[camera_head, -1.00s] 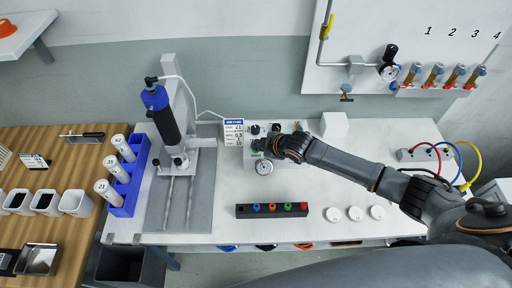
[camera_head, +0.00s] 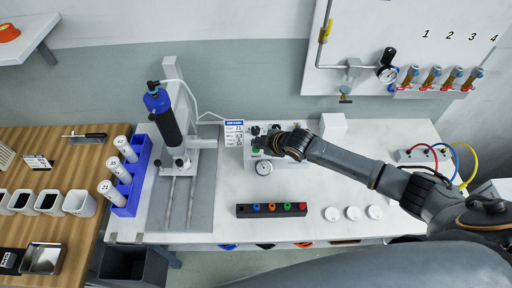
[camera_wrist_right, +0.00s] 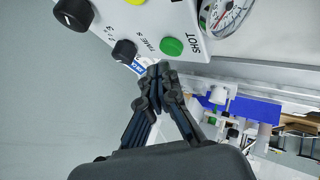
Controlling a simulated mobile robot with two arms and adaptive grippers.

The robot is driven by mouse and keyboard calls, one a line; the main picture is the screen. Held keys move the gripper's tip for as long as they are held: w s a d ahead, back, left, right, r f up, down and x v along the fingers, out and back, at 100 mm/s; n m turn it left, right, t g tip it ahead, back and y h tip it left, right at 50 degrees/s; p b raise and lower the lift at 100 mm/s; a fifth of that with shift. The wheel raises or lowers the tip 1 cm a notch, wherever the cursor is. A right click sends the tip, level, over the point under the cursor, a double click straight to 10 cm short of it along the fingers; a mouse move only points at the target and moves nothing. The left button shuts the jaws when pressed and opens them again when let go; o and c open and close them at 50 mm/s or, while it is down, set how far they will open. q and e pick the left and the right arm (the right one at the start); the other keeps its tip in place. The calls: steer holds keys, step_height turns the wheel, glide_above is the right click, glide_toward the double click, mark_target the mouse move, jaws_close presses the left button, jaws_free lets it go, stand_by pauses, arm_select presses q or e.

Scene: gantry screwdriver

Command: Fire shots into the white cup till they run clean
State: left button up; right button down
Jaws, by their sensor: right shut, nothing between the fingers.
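My right gripper (camera_head: 268,143) is at the white control box on the bench. In the right wrist view its fingers (camera_wrist_right: 158,75) are shut and empty, just below the green button (camera_wrist_right: 171,46) marked SHOT. I cannot tell whether they touch the box. The dispenser barrel (camera_head: 167,118), black with a blue top, hangs on the gantry at the left of the bench. A white square cup (camera_head: 78,202) stands on the wooden table at the far left. What lies under the barrel's tip is too small to tell. My left gripper is not in view.
A dial gauge (camera_head: 264,168) sits on the box front. A blue rack (camera_head: 128,200) with white cartridges stands left of the gantry. A black block with coloured plugs (camera_head: 271,210) and white discs (camera_head: 353,213) lie in front. Bench between gantry and block is clear.

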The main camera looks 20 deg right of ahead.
mark_target(258, 150)
step_height(258, 150, up, 5)
steer(key=p, duration=0.4)
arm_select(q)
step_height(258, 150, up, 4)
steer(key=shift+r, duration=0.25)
arm_select(e)
steer(key=shift+f, duration=0.1)
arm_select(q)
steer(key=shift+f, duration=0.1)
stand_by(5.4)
